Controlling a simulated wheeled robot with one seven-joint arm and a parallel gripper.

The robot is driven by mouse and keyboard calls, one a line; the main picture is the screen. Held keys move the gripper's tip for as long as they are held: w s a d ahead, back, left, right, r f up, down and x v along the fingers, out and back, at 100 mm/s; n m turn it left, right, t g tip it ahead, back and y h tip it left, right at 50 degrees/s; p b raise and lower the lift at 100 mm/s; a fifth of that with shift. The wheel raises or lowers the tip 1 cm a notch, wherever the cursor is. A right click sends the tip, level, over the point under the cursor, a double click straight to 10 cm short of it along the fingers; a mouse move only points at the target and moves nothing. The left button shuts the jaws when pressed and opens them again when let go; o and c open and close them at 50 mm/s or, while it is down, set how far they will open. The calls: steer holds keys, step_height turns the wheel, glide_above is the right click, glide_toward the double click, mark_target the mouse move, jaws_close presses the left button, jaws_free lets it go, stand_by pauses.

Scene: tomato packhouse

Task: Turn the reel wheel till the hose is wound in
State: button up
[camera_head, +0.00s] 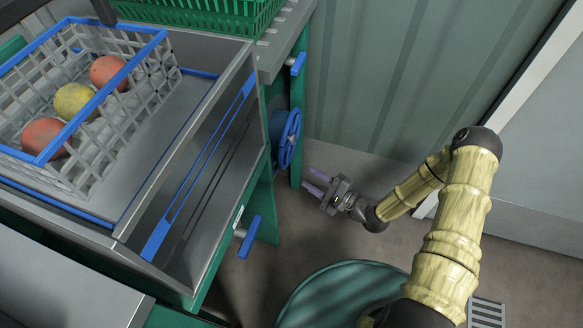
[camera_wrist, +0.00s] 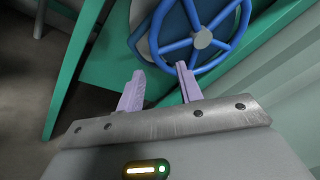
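The reel wheel (camera_head: 290,139) is blue, with spokes and a grey hub, and is mounted on the side of the green bench frame. In the wrist view the wheel (camera_wrist: 201,38) fills the top middle, with a darker blue reel drum behind it. My gripper (camera_head: 310,181) is just right of and below the wheel in the head view. Its two lilac fingers (camera_wrist: 158,80) are apart with nothing between them. The right fingertip shows close to the wheel's lower rim; I cannot tell whether it touches. I cannot make out the hose.
A blue lever handle (camera_head: 248,237) sticks out below the wheel, and another (camera_head: 298,64) above it. A white crate (camera_head: 148,88) with tomatoes stands on the metal bench. A round green bin (camera_head: 345,290) is on the floor. A corrugated wall (camera_head: 420,75) stands behind.

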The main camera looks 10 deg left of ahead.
steer(key=b+x, duration=0.1)
steer(key=x, duration=0.7)
steer(key=shift+b, duration=0.4)
steer(key=shift+w, duration=0.1)
steer(key=shift+c, duration=0.3)
jaws_close()
